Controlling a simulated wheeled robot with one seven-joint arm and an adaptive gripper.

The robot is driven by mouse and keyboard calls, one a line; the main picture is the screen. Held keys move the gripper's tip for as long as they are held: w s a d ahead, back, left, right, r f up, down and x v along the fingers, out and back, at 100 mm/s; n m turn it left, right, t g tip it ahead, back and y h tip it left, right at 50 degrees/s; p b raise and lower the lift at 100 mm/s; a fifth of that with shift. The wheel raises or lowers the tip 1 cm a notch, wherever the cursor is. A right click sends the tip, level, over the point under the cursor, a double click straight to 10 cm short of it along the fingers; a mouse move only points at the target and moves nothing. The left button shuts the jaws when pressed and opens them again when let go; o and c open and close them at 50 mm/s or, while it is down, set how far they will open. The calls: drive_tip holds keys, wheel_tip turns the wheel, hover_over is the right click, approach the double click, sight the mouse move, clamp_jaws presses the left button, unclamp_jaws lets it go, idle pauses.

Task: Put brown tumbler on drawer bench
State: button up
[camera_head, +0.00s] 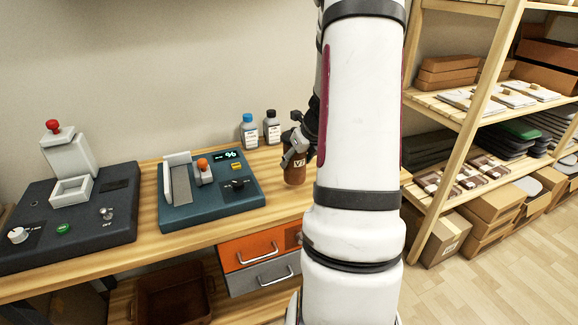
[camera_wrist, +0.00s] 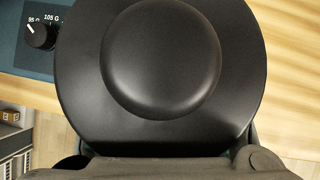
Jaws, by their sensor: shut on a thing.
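The brown tumbler (camera_head: 294,172) has a dark lid and a pale label and stands upright at the drawer bench, right of the blue machine; I cannot tell whether its base touches the wood. My gripper (camera_head: 298,150) is shut on it near its upper part. In the wrist view the tumbler's round black lid (camera_wrist: 160,70) fills the middle of the picture, with part of my gripper (camera_wrist: 165,165) below it. The wooden drawer bench (camera_head: 130,250) has an orange drawer (camera_head: 252,250) and a grey drawer under its top. My arm hides the bench's right part.
A blue machine with a dial (camera_head: 212,195) and a dark press-like machine (camera_head: 70,215) stand on the bench. Two small bottles, blue-capped (camera_head: 249,132) and black-capped (camera_head: 271,128), stand behind the tumbler. A wooden shelf (camera_head: 470,140) with boxes stands at the right.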

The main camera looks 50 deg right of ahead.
drive_tip(key=shift+w+a, duration=0.25)
drive_tip(key=shift+w, duration=0.75)
drive_tip(key=shift+w+a+f+b, duration=0.15)
drive_tip(key=shift+f+b, duration=0.1)
drive_tip(key=shift+f, duration=0.7)
drive_tip(key=shift+w+d+f+b, duration=0.1)
drive_tip(key=shift+f+b, duration=0.1)
drive_tip(key=shift+f, duration=0.75)
drive_tip(key=o, duration=1.4)
drive_tip(key=shift+f, duration=0.1)
drive_tip(key=shift+c, duration=0.2)
